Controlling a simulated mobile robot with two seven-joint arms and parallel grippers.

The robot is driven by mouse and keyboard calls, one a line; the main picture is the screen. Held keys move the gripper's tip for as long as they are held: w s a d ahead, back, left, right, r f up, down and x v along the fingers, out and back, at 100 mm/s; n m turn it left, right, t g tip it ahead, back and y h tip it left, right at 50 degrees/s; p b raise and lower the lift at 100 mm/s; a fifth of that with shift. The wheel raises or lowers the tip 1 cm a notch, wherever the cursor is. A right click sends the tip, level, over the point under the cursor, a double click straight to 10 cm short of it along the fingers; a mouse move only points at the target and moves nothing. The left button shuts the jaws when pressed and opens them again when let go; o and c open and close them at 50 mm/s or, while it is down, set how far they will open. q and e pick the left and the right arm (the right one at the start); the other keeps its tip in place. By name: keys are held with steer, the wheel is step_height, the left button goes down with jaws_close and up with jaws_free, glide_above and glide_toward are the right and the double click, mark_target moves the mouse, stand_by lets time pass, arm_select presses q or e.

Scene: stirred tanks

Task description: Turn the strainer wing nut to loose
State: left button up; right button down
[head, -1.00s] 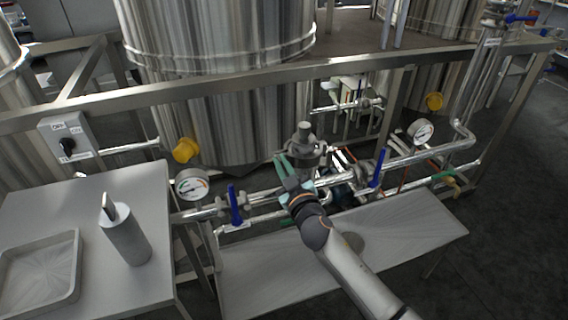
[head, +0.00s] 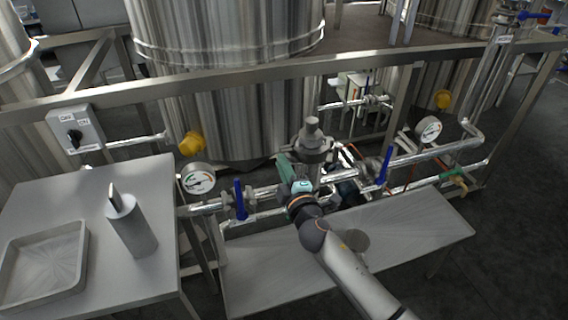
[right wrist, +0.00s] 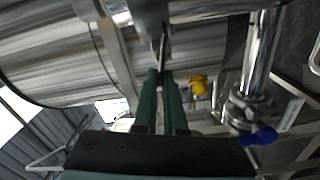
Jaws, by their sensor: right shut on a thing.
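The strainer (head: 312,139) is a grey metal body with a round cap, standing on the pipe run in front of the big tank. My right gripper (head: 283,160) is at its left side in the head view, with green fingers pointing up and away. In the right wrist view the fingers (right wrist: 161,72) are close together, shut on the wing nut (right wrist: 162,47), a thin dark piece below the grey strainer body (right wrist: 152,14). In the head view the wing nut is hidden behind the fingers, so its turn cannot be read. My left gripper is not in view.
Blue valve levers stand left (head: 240,200) and right (head: 384,165) of the strainer. A pressure gauge (head: 198,179) is at the left. A steel frame rail (head: 250,83) crosses behind. A low bench (head: 420,228) lies below, and a side table holds a tray (head: 70,285) and a cylinder (head: 131,228).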

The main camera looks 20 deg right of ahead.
steer(key=n, duration=0.3)
steer(key=shift+f, duration=0.3)
stand_by(0.4)
steer(key=c, duration=1.3)
jaws_free()
steer(key=shift+o, duration=0.2)
